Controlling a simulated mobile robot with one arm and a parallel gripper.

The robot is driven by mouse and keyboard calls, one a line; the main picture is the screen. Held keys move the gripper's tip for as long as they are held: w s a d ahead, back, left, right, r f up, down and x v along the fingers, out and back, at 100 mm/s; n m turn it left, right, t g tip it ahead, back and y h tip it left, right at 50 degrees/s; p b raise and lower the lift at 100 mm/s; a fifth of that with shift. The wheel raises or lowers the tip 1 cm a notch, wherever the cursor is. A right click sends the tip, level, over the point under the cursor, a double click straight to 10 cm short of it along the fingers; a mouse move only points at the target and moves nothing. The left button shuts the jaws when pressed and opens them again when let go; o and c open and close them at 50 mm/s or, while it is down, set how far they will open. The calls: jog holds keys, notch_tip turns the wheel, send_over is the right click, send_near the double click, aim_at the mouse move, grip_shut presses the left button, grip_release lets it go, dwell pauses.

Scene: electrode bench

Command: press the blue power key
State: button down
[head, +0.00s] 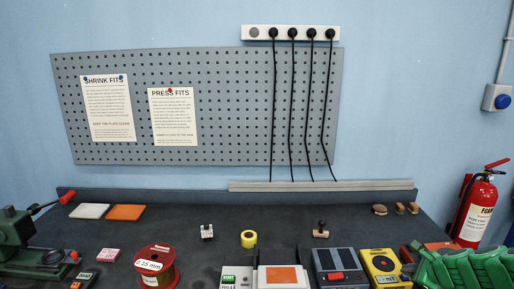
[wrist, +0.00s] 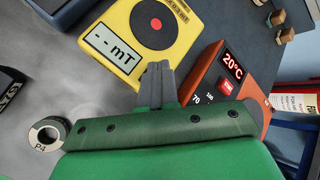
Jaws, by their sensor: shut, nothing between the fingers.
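The only blue key or button I can make out is a round blue button (head: 503,101) on a grey wall box at the right edge of the head view. I see no blue key on the bench devices; part of them is hidden by my green arm. My gripper (wrist: 158,68) is shut and empty in the wrist view, its grey fingers between a yellow mT meter (wrist: 130,22) and an orange heater unit (wrist: 205,65). The unit reads 20°C and has a red key (wrist: 226,87). I cannot tell whether the fingertips touch anything.
The yellow meter (head: 386,266) stands right of a grey device with a red switch (head: 336,275). A wire spool (head: 156,265), yellow tape roll (head: 249,239) and stamp (head: 321,230) stand on the bench. A fire extinguisher (head: 474,210) is at the right. The bench's back middle is mostly clear.

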jog(key=shift+r, duration=0.45)
notch_tip(320, 180, up, 6)
dwell(0.8)
dwell(0.4)
